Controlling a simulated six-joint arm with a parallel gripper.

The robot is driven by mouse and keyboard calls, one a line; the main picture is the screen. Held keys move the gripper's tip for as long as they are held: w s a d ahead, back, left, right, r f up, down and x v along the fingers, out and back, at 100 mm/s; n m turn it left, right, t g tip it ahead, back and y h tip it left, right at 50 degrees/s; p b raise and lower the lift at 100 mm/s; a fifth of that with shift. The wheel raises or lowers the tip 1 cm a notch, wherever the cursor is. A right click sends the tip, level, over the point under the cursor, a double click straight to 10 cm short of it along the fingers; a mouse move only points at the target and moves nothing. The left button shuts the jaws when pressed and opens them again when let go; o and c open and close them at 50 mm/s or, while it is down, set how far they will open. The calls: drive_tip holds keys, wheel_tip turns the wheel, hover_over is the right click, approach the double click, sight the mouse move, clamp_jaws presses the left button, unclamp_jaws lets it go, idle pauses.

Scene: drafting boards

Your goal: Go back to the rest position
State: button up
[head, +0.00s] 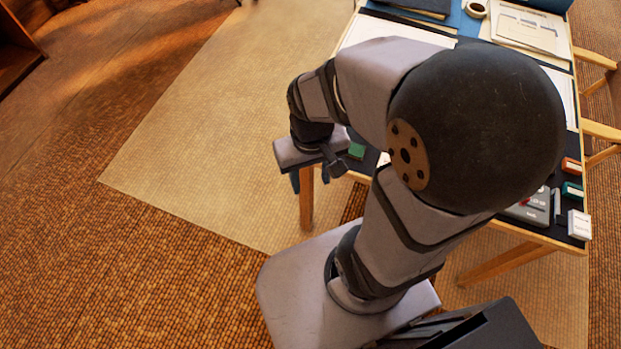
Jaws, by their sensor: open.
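My gripper (316,177) hangs at the end of my folded arm, just off the left front corner of the drafting table (540,236). Its two fingers point down and are apart, with nothing seen between them. A small green block (356,151) lies on the table corner just right of the gripper. My arm hides much of the table's middle.
A red block (571,166), a green block (572,190) and a white box (579,224) stand along the table's right side. A tape roll (475,8) and papers (528,28) lie at the back. Wooden chairs (598,131) stand at right.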

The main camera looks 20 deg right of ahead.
drive_tip(key=shift+s+a+f+n, duration=0.1)
drive_tip(key=shift+s+a+n, duration=0.1)
drive_tip(key=shift+s+n, duration=0.25)
drive_tip(key=shift+w, duration=0.15)
wheel_tip(320, 180, down, 19)
drive_tip(key=b, duration=1.8)
drive_tip(key=shift+b, duration=0.4)
